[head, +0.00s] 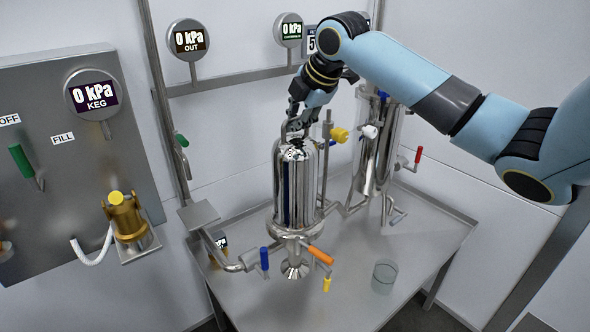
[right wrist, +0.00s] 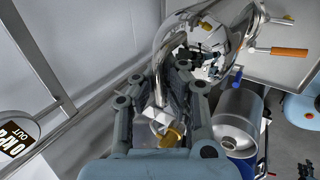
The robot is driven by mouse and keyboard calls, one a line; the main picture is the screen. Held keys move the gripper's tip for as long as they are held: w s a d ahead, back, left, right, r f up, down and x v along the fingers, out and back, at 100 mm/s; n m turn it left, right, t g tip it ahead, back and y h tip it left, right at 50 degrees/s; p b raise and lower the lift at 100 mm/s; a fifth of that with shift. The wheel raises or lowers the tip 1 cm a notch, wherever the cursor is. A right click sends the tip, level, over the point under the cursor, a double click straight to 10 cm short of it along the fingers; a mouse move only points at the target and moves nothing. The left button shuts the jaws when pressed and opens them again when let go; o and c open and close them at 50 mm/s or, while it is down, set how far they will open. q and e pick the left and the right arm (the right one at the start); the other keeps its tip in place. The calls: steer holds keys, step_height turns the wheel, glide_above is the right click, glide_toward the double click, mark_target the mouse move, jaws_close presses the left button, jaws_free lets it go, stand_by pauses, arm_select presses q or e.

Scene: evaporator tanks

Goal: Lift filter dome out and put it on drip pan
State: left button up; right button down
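The filter dome (head: 297,190) is a shiny, mirror-like upright cylinder with a rounded top, standing on a flanged fitting above the table. My right gripper (head: 292,127) is at its top, by a curved metal handle. In the right wrist view the gripper (right wrist: 180,66) has its fingers close together beside the dome (right wrist: 215,25); whether they hold the handle cannot be made out. A drip pan cannot be told for certain; a small flat grey plate (head: 199,213) sits left of the dome. A dark jointed shape at the lower right of the right wrist view may be my left gripper (right wrist: 305,171).
The steel table (head: 340,300) has a raised rim and free room at its front. A clear glass beaker (head: 384,277) stands at right. A second vessel (head: 377,150) with a red-handled valve stands behind. Blue, orange and yellow handles sit below the dome. A gauge panel (head: 60,200) is at left.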

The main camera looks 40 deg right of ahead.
steer(key=shift+w+r, duration=0.1)
steer(key=shift+r, duration=0.2)
step_height(320, 180, up, 18)
steer(key=shift+f+p, duration=0.15)
steer(key=shift+p, duration=0.25)
stand_by(0.7)
steer(key=shift+r+p, duration=1.5)
steer(key=shift+p, duration=0.85)
